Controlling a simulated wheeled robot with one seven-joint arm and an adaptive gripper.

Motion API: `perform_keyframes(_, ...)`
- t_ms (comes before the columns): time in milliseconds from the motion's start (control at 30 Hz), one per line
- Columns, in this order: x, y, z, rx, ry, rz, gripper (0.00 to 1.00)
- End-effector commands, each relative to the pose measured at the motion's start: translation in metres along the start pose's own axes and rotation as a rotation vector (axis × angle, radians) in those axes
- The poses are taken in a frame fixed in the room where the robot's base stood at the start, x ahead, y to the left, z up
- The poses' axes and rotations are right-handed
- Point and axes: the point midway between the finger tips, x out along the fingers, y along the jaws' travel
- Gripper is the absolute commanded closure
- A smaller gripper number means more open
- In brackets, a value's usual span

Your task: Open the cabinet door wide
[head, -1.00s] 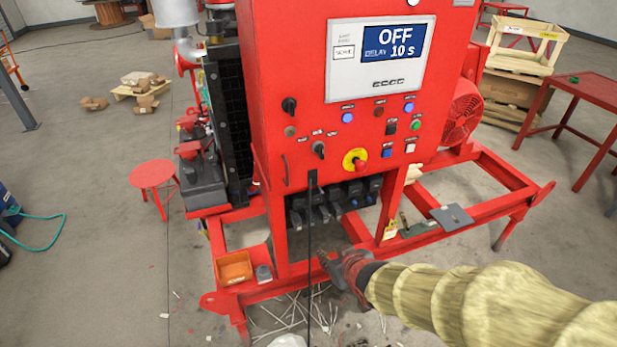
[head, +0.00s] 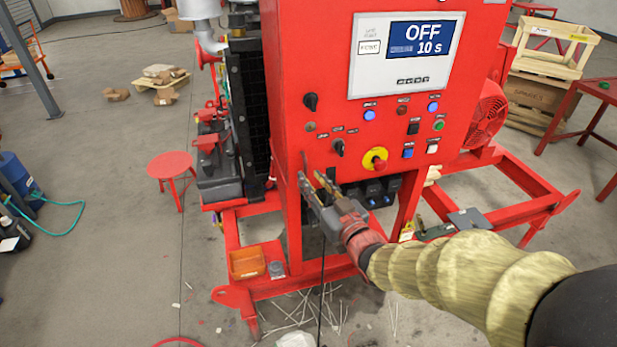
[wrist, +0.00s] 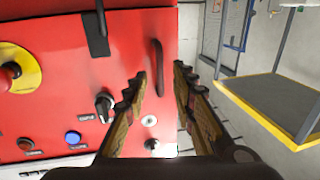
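The red cabinet door (head: 335,95) carries a screen, knobs and buttons and looks shut. Its bar handle (wrist: 158,55) is a slim dark-red bar near the door's edge in the wrist view; in the head view, the handle is partly hidden behind my gripper. My gripper (head: 315,178) is at the lower left of the door, its fingers apart with nothing between them. In the wrist view, the open fingers of my gripper (wrist: 160,78) point toward the handle, one to each side of its near end. I cannot tell whether they touch it.
A red and yellow emergency button (head: 376,159) and a rotary knob (wrist: 104,103) stick out near my gripper. The red skid frame (head: 290,285) runs below. A red stool (head: 170,166) stands to the left. The floor left of the cabinet is largely open.

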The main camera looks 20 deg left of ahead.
Motion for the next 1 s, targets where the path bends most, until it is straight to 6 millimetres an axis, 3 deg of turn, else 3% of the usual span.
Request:
perform_keyframes(200,0.023,0.000,0.000,0.000,0.000,0.000,0.74)
perform_keyframes(533,0.027,0.000,0.000,0.000,0.000,0.001,0.74)
perform_keyframes(1000,0.027,0.000,0.000,0.000,-0.001,0.001,1.00)
